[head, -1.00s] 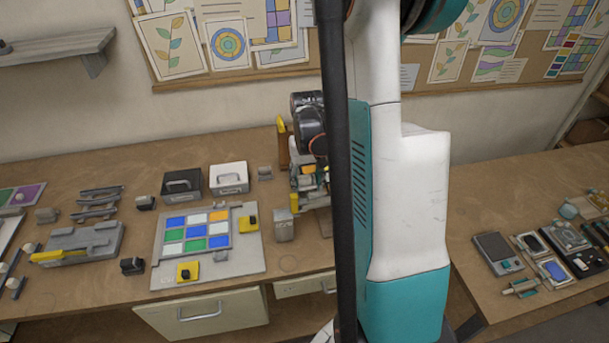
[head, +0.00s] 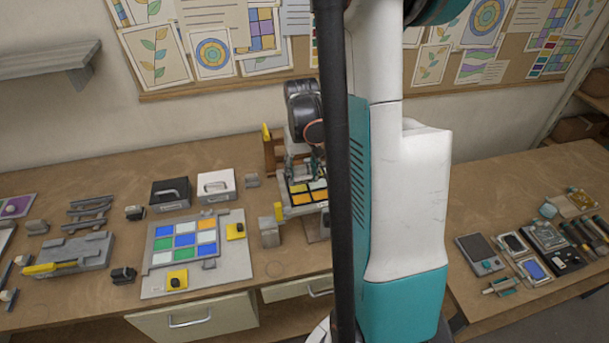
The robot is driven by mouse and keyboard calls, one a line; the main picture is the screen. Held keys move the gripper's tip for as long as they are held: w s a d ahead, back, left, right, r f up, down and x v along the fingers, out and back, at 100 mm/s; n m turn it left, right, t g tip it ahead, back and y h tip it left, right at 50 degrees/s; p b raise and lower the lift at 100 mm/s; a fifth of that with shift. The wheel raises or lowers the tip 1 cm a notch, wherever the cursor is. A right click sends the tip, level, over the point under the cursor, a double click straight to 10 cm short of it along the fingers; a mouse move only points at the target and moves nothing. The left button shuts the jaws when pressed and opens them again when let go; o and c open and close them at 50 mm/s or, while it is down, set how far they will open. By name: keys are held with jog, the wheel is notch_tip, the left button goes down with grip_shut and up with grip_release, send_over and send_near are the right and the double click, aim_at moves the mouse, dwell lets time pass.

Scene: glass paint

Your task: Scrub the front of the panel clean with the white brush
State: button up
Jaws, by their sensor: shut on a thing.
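The panel (head: 312,197), a dark-framed pane with orange, yellow and pale squares, stands tilted at the bench's middle, partly hidden by my column. My gripper (head: 303,167) is at the panel's upper edge, its fingers shut on a small pale thing (head: 301,173) that fits the white brush. The brush's bristles cannot be made out. I cannot tell whether it touches the panel's front.
A grey board (head: 152,284) with blue, green, white and orange squares lies left of the panel. Black (head: 170,197) and white (head: 216,188) boxes stand behind it. A grey block (head: 269,232) stands close to the panel's left. Another bench (head: 480,205) is at right.

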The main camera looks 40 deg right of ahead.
jog(key=shift+r+p, duration=0.4)
jog(key=shift+r, duration=0.55)
dwell(0.8)
